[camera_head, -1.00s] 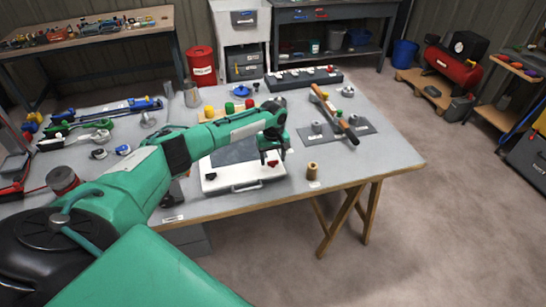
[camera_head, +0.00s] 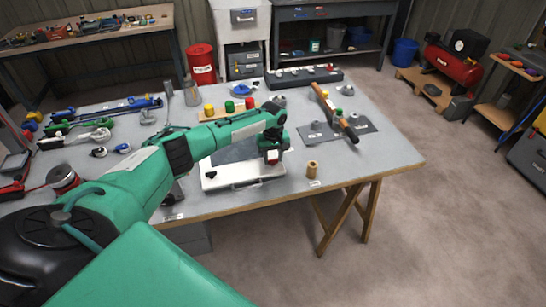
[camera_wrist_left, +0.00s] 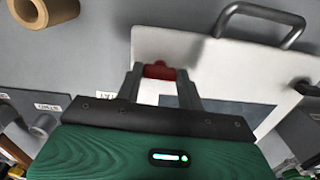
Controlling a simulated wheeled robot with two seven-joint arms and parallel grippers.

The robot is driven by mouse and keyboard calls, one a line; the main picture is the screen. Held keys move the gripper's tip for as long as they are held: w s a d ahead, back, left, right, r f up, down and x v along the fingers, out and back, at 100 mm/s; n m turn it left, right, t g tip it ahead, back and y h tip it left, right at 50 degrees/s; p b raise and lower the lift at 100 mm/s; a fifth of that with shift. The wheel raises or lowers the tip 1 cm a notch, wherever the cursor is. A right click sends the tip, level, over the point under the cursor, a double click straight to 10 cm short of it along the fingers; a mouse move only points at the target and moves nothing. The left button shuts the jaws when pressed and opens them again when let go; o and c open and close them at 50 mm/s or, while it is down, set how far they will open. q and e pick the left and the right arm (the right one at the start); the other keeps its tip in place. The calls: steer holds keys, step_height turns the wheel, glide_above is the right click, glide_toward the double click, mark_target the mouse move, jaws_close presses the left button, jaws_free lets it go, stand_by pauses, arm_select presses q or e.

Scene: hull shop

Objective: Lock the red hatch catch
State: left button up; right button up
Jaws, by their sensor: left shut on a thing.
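The white hatch (camera_head: 240,181) lies on the bench top near its front edge, with a grey handle (camera_wrist_left: 258,14) along its near side. My left gripper (camera_head: 271,158) is down over the hatch's right part. In the left wrist view, its two fingers (camera_wrist_left: 159,76) stand on either side of the red hatch catch (camera_wrist_left: 158,70), shut on it. The catch's lower part is hidden, so I cannot tell its exact turn. A second, dark catch (camera_head: 210,174) sits at the hatch's left. My right gripper is out of view.
A brown spool (camera_head: 312,168) stands right of the hatch. A grey plate (camera_head: 362,124) with a wood-handled tool (camera_head: 345,127) lies farther right. Coloured caps (camera_head: 229,107) stand behind the arm. The bench's front right corner is clear.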

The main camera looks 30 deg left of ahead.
arm_select(q)
steer(key=m, duration=0.3)
steer(key=shift+m+p, duration=0.3)
steer(key=shift+p, duration=0.05)
steer(key=m, duration=0.4)
steer(key=shift+m, duration=0.3)
steer(key=m, duration=0.4)
steer(key=shift+m, duration=2.5)
steer(key=shift+r, duration=0.1)
steer(key=o, duration=1)
